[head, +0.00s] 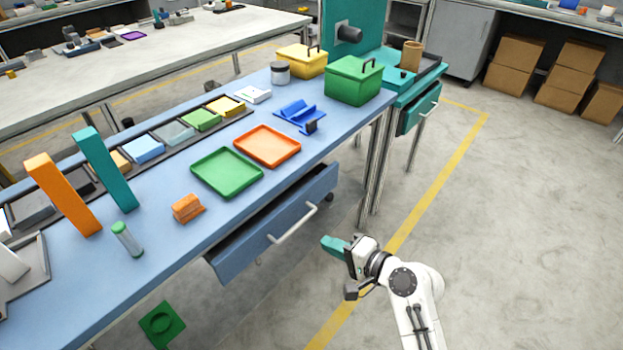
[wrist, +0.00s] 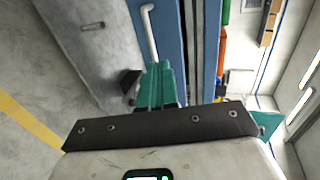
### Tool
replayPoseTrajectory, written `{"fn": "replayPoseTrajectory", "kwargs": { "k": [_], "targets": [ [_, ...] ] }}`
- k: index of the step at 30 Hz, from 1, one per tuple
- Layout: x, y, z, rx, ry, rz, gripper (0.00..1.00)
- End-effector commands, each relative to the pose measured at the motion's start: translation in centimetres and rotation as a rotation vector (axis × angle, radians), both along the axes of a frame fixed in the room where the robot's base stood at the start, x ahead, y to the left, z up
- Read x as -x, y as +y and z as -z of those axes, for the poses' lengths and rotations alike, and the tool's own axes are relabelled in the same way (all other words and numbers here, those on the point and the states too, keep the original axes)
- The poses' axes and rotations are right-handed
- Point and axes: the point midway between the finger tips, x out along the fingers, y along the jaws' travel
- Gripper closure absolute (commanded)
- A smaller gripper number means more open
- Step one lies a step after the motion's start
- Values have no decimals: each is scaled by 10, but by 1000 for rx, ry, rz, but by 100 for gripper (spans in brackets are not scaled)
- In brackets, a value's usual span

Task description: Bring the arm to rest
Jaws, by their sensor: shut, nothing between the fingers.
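My gripper (head: 331,243), with teal fingers, hangs off the front of the blue workbench (head: 290,170), over the floor at the lower middle of the head view. Its fingers are together and hold nothing. In the wrist view the gripper (wrist: 156,75) points toward the bench front and a pale drawer handle (wrist: 149,35). My white arm reaches up from the bottom right of the head view. The blue drawer (head: 275,225) under the bench is pulled out, and the gripper is near its handle but appears apart from it.
Green tray (head: 227,172), orange tray (head: 268,146), green box (head: 354,80) and yellow box (head: 302,60) stand on the bench. Orange block (head: 42,185) and teal block (head: 105,170) stand tilted at left. A green piece (head: 161,324) is low at lower left. Open floor (head: 520,230) lies right.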

Motion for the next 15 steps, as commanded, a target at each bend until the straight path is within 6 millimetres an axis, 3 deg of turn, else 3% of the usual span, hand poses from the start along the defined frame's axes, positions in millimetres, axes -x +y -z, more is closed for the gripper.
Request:
{"fn": "replayPoseTrajectory", "kwargs": {
  "k": [5,8,11,15],
  "targets": [
    [0,0,0,0,0,0,100],
    [21,-4,4,90,4,-34,100],
    [65,-19,15,285,20,-106,100],
    [148,-62,27,626,89,-248,100]
  ]
}}
